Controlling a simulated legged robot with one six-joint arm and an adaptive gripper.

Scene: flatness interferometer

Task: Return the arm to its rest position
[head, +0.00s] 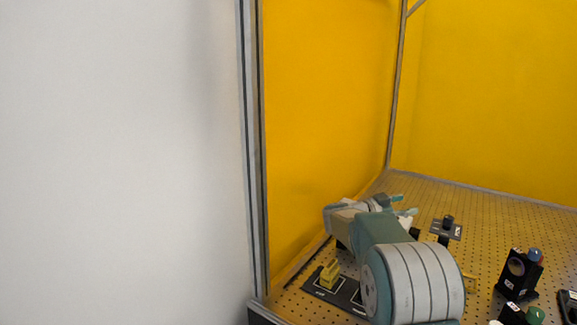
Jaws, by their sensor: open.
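My arm reaches in from the bottom of the head view, over the left part of a perforated optical table (500,205). My gripper (406,206) is at the far end of the arm, above the table and pointing away to the right. Its teal fingertips are spread apart with nothing seen between them. The wide white and teal arm link in front hides part of the table and of the items behind it.
A black plate with a yellow block (330,274) lies left of my arm. A small dark mount (447,225) stands beyond the gripper. A black optic mount with a blue knob (520,272) stands at right. Yellow panels (325,110) and a metal post (253,150) border the table.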

